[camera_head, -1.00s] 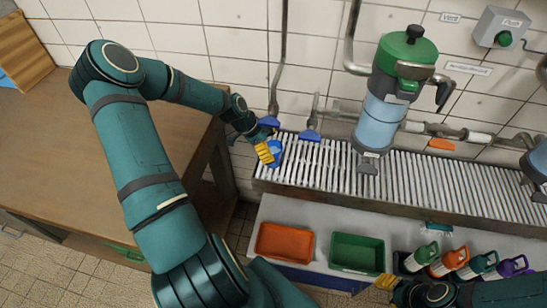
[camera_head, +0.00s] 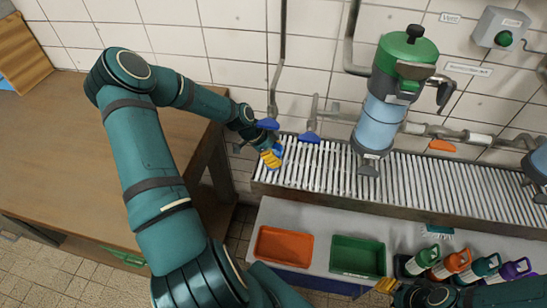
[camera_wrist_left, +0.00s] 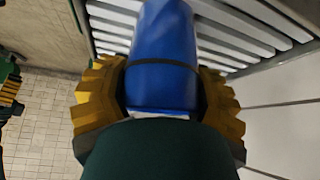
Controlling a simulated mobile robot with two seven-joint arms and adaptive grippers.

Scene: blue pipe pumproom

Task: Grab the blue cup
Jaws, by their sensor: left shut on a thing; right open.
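The blue cup (camera_head: 278,148) is at the left end of the slatted metal rack, partly hidden by the yellow fingers of my left gripper (camera_head: 270,157). In the left wrist view the blue cup (camera_wrist_left: 162,55) fills the space between the two yellow fingers of my left gripper (camera_wrist_left: 163,88), which touch it on both sides. The left gripper is shut on it. The slats show behind the cup; whether it rests on them cannot be told. My right gripper (camera_head: 386,285) is low in the head view, partly cut off, open and away from the cup.
The slatted rack (camera_head: 440,185) runs right along the tiled wall. Two blue-handled pipe taps (camera_head: 308,137) hang close by the cup. A green-topped dispenser (camera_head: 385,110) stands further right. Orange (camera_head: 283,229) and green (camera_head: 357,238) trays and several bottles (camera_head: 487,267) are in front.

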